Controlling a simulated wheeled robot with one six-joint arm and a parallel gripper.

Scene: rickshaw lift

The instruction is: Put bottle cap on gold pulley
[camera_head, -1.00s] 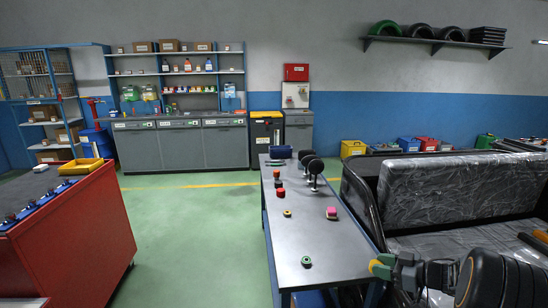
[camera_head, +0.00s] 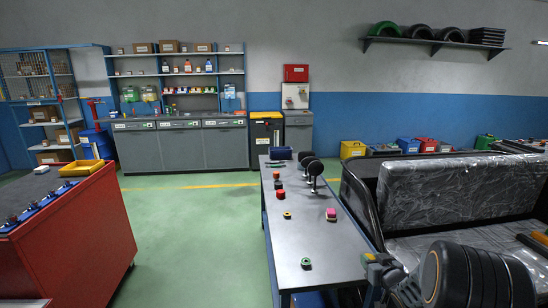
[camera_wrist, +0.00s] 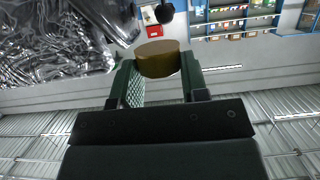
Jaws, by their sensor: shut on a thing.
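My gripper (camera_wrist: 158,68) is shut on a short, round, yellow-brown piece (camera_wrist: 158,55), which I take to be the bottle cap. It sits between the fingertips in the wrist view. I cannot tell surely which piece is the gold pulley.
A plastic-wrapped seat (camera_head: 440,195) stands to the right. A red cabinet (camera_head: 85,240) is at left, with open green floor between.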

